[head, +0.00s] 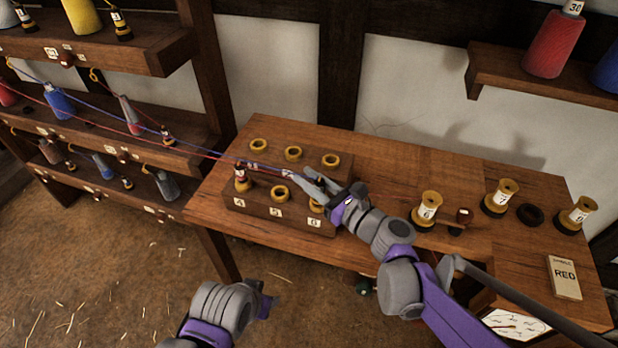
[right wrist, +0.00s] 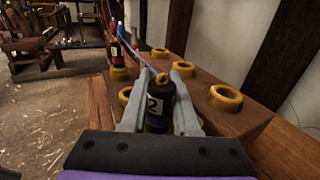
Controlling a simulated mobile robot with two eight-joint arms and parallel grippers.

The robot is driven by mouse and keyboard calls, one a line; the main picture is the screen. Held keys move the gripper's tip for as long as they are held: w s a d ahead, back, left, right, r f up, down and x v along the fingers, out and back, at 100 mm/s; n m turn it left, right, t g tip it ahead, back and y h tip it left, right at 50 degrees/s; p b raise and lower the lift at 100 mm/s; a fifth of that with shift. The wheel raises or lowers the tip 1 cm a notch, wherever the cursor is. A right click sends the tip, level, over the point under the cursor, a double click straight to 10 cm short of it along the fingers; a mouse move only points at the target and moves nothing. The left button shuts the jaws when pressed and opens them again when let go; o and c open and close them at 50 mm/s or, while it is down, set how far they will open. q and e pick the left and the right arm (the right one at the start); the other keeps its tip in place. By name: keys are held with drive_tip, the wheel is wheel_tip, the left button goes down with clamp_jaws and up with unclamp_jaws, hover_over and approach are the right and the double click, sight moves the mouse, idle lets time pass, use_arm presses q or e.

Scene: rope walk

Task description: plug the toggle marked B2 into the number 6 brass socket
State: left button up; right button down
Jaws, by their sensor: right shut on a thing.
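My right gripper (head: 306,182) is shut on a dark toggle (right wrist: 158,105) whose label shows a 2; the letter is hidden. The toggle has a brass ring on top, and a blue cord runs from it to the left. The gripper is over the right part of the wooden socket block (head: 260,216). The number 6 brass socket (head: 316,206), front right on the block, is partly covered by the gripper. I cannot tell whether the toggle's lower end touches it. My left gripper (head: 266,302) is low at the front, away from the block; its fingers are unclear.
A red-marked toggle (head: 241,179) stands in socket 4. Socket 5 (head: 279,194) and the back row look empty. Red and blue cords stretch from the left shelves across the block.

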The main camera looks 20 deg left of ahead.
drive_tip(key=shift+f+b, duration=0.4)
drive_tip(key=shift+f, duration=0.2)
drive_tip(key=c, duration=0.9)
unclamp_jaws()
drive_tip(key=shift+c, duration=0.2)
drive_tip(key=shift+d, duration=0.1)
drive_tip(key=v, duration=1.1)
drive_tip(key=shift+r, duration=0.1)
